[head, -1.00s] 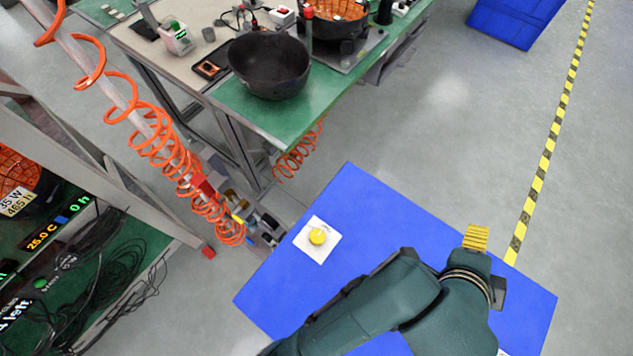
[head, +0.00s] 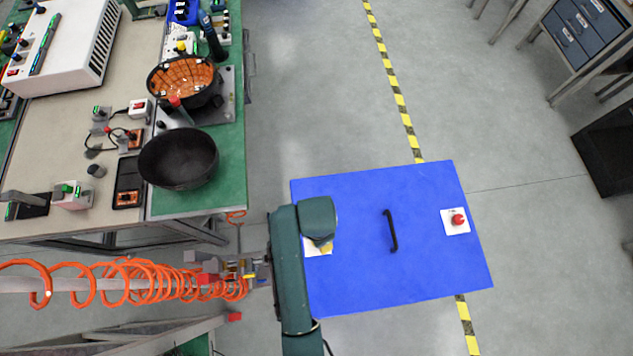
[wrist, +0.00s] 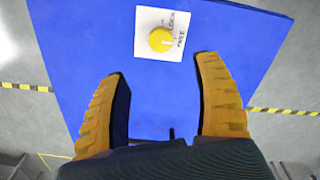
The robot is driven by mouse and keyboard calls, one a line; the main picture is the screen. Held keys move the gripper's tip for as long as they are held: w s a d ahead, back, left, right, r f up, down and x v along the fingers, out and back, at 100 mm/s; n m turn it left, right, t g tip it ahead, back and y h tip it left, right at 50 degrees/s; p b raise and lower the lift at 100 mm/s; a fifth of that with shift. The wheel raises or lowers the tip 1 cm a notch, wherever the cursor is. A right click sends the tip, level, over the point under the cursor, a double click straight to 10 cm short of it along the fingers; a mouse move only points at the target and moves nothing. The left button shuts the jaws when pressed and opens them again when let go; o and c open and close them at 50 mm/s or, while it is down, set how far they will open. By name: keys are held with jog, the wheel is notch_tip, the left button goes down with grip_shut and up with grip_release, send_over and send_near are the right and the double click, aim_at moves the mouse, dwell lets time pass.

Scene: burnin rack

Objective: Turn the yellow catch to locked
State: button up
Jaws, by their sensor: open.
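The yellow catch (wrist: 160,40) is a round knob on a white plate (wrist: 146,18) on the blue panel (wrist: 85,45). Printed words beside the knob look like LOCK and FREE. I cannot tell surely which its pointer faces. My gripper (wrist: 161,66) is open and empty. Its yellow fingers are spread wide, with the catch past their tips and between their lines in the wrist view. In the head view my arm's end hides most of the catch, and part of the plate (head: 312,250) shows below it.
A black handle (head: 390,230) stands on the middle of the blue panel, and a red knob (head: 458,219) sits on another white plate at its right. A bench with a black bowl (head: 178,160) and an orange coiled hose (head: 150,280) are at the left.

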notch_tip(320, 180, down, 11)
jog(key=shift+f+b, duration=0.15)
jog(key=shift+b, duration=0.8)
grip_shut()
